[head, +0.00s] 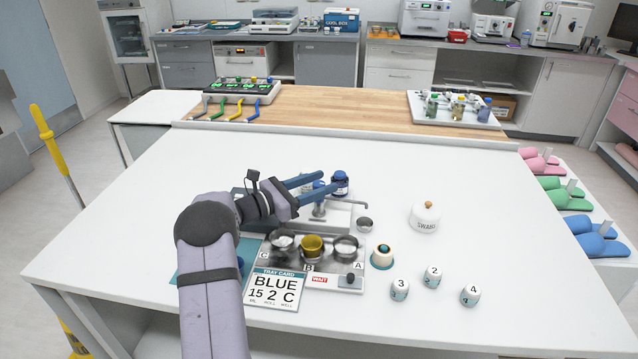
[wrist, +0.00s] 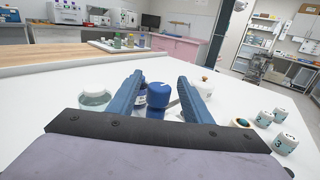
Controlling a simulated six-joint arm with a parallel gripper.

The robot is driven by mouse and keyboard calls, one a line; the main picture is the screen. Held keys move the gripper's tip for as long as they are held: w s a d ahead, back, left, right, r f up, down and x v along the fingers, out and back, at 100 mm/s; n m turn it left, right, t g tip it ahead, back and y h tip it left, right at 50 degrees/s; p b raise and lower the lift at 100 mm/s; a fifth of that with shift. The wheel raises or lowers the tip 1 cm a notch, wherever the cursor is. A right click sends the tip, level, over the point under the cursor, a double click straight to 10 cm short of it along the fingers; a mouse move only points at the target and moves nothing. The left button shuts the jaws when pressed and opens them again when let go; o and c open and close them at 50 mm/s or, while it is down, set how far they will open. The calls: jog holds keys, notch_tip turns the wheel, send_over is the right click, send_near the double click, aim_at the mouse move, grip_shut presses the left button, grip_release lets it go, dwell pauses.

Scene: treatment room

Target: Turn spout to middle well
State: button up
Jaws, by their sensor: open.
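The metal spout (head: 350,203) rises from a tray behind the wells and points right, its tip over the right side near a small metal cup (head: 365,224). The middle well B (head: 312,247) is yellowish, with well C (head: 281,243) to its left and well A (head: 346,247) to its right. My gripper (head: 331,182) is open just behind and above the spout's base.
A tray card (head: 275,289) reads BLUE 15 2 C. A cream and blue round piece (head: 382,256), a SWABS jar (head: 425,218) and numbered pots (head: 433,275) stand to the right. A blue bottle (head: 340,184) stands near my fingertips. The table's far right is clear.

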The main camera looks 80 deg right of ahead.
grip_shut()
jog(key=shift+m+g+y, duration=0.4)
jog(key=shift+y, duration=0.1)
jog(key=shift+d+m+g+y+b, duration=0.1)
jog(key=shift+m+g+y+b, duration=0.45)
jog(key=shift+y, duration=0.25)
jog(key=shift+r+m+g+y, duration=0.1)
jog(key=shift+m+g+y, duration=0.25)
jog(key=shift+m+y, duration=0.35)
grip_release()
